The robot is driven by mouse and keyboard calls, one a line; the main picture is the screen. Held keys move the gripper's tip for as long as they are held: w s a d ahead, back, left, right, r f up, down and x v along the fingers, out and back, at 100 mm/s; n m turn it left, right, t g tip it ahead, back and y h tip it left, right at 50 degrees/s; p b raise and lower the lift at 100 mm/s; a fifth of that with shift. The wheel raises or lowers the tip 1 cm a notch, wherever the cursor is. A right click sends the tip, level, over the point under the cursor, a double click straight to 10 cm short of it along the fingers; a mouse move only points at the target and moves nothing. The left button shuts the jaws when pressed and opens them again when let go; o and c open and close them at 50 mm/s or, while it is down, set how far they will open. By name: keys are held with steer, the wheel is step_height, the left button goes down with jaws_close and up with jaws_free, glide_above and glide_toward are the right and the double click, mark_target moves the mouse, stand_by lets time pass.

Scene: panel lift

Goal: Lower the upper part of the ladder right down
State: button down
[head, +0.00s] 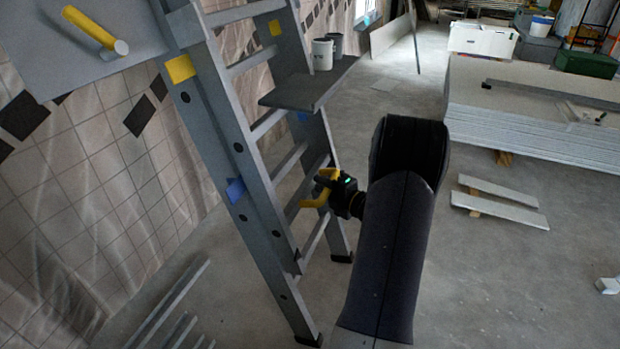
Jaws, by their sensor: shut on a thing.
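The grey ladder (226,142) stands upright on the floor at the left of the head view, with two sets of rails overlapping. Its top is cut off by the picture edge. Yellow and blue patches mark the rails. A curved yellow handle (309,203) sits at the right side of the ladder, low down by the rungs. My gripper (324,180) is at this handle and appears shut on it. The black fingers partly hide the handle, and I cannot see clearly where it joins the ladder.
A dark shelf (300,90) with two cups (323,54) juts from the ladder. A grey panel (75,58) with a yellow bar is at the upper left. Stacked boards (540,125) stand at the right. Loose strips (165,305) lie left of the ladder's foot. Floor at lower right is mostly clear.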

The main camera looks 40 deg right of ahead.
steer(key=shift+s+d+f, duration=0.1)
steer(key=shift+s+f, duration=0.1)
steer(key=shift+f, duration=0.5)
steer(key=shift+s+d+f, duration=0.1)
steer(key=shift+s+f, duration=0.1)
steer(key=shift+f, duration=0.5)
steer(key=shift+s+d+f, duration=0.1)
steer(key=shift+s+f, duration=0.1)
steer(key=shift+f, duration=0.5)
steer(key=shift+a+b, duration=0.1)
steer(key=shift+b, duration=0.2)
steer(key=c, duration=1.3)
jaws_free()
steer(key=shift+r, duration=0.1)
steer(key=f+p+v, duration=0.1)
steer(key=p+v, duration=0.2)
steer(key=v, duration=0.7)
steer(key=shift+s+r, duration=0.35)
steer(key=shift+r, duration=0.1)
steer(key=shift+w, duration=0.1)
